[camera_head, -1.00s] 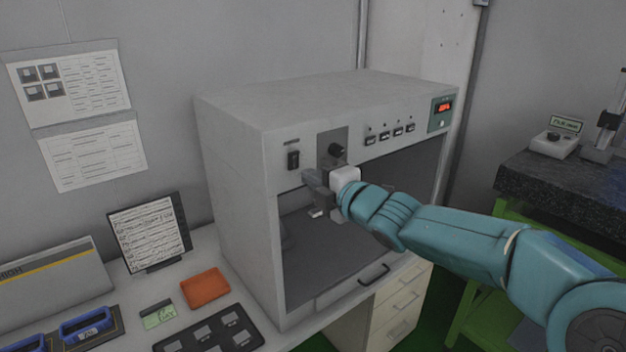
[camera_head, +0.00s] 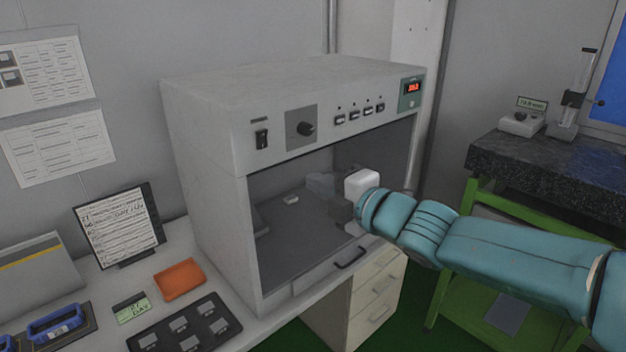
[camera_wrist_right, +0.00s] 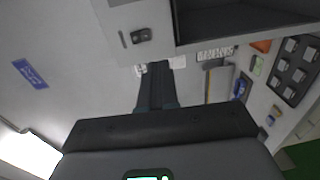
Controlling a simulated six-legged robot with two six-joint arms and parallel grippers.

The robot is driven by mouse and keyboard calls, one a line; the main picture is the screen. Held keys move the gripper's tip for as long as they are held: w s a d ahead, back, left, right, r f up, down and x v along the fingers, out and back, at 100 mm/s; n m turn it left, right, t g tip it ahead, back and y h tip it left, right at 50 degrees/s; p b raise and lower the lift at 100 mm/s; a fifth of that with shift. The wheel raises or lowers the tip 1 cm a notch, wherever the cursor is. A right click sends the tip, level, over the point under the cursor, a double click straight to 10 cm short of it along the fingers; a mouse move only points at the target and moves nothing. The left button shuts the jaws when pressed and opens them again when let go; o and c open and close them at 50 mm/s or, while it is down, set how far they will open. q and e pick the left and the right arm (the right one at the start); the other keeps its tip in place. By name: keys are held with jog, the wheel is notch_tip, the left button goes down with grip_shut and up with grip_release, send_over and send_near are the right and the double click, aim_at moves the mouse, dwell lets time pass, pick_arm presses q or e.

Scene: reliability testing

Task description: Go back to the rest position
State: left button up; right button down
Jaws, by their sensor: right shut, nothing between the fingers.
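My right gripper (camera_head: 322,187) is shut and empty. It is in front of the open bay of the grey test cabinet (camera_head: 205,165), below the front panel and apart from the knob (camera_head: 306,129). In the right wrist view, the closed dark fingers (camera_wrist_right: 158,72) point toward the top of the picture, with the cabinet (camera_wrist_right: 145,32) beyond them. My teal right arm comes in from the right in the head view. My left gripper is not in view.
A black rocker switch (camera_head: 262,138) and a red-lit display (camera_head: 413,88) are on the cabinet panel. A black handle (camera_head: 350,257) is below the bay. An orange block (camera_head: 180,280) and a black tray (camera_head: 212,311) lie on the bench. A dark stone slab (camera_head: 570,165) is at right.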

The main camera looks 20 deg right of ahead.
jog(key=w+a+f+m+g, duration=0.1)
jog(key=a+f+g, duration=0.1)
jog(key=f, duration=0.8)
jog(key=w+a+f+m+g, duration=0.1)
jog(key=w+f+g, duration=0.1)
jog(key=f, duration=0.8)
jog(key=s+a+f+m+g, duration=0.2)
jog(key=s+f+m, duration=0.15)
jog(key=f, duration=0.55)
jog(key=s+a+f+m+g, duration=0.2)
jog(key=s+f+g, duration=0.15)
jog(key=f, duration=0.65)
jog(key=s+a+f+m+g+h, duration=0.1)
jog(key=s+f+m+g, duration=0.2)
jog(key=s+f+m, duration=0.4)
jog(key=s+a+f+m+g, duration=0.1)
jog(key=s+f+m+g, duration=0.2)
jog(key=s+f+m, duration=0.4)
jog(key=s+m, duration=0.2)
jog(key=s, duration=0.6)
jog(key=shift+s+a+f+m+h, duration=0.2)
jog(key=shift+a+f+m+h, duration=0.05)
jog(key=shift+f+m+h, duration=0.15)
